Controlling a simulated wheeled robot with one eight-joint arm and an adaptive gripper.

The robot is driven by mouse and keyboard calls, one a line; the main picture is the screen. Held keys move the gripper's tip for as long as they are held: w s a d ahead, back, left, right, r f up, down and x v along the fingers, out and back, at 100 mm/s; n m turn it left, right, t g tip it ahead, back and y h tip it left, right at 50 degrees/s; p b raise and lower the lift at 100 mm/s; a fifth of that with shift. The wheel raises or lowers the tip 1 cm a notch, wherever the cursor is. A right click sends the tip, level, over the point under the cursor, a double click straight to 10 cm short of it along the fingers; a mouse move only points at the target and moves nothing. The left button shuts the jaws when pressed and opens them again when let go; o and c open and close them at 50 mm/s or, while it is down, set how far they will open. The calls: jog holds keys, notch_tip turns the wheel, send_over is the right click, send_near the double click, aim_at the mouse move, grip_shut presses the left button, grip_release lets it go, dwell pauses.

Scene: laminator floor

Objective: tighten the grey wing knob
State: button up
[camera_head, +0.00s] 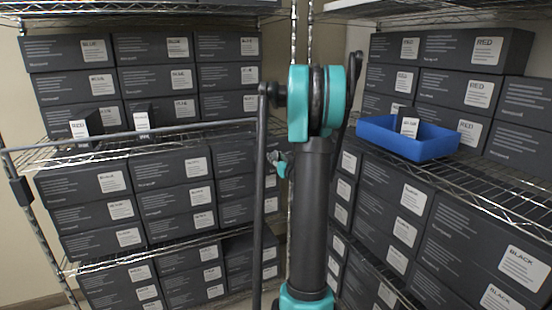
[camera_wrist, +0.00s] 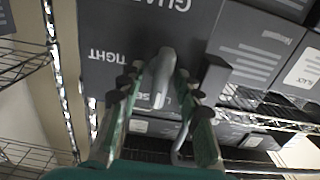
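In the wrist view, the grey wing knob (camera_wrist: 162,78) stands out from a dark panel (camera_wrist: 110,30) with white lettering, where "TIGHT" can be read to the left of the knob. More letters beneath the knob are partly hidden by it and by the fingers. My gripper (camera_wrist: 157,82) has its two fingers apart, one on each side of the knob's wing. A gap shows between the left finger and the knob; contact on the right side is unclear. In the head view my arm stands in the middle, and I cannot make out the knob there.
Wire shelves (camera_head: 180,131) with stacked dark labelled boxes (camera_head: 85,185) stand at the left, and more at the right. A blue tray (camera_head: 375,138) with a small dark box (camera_head: 409,125) sits on the right shelf. A dark block (camera_wrist: 215,78) juts out close to the right finger.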

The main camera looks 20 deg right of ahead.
jog(key=shift+c, duration=0.4)
grip_shut()
jog(key=shift+m, duration=0.3)
jog(key=m, duration=0.4)
jog(key=shift+d, duration=0.15)
jog(key=m, duration=0.5)
jog(key=shift+d+f, duration=0.1)
jog(key=m, duration=0.4)
jog(key=shift+d+f, duration=0.1)
jog(key=shift+f+m, duration=0.1)
jog(key=shift+m, duration=2)
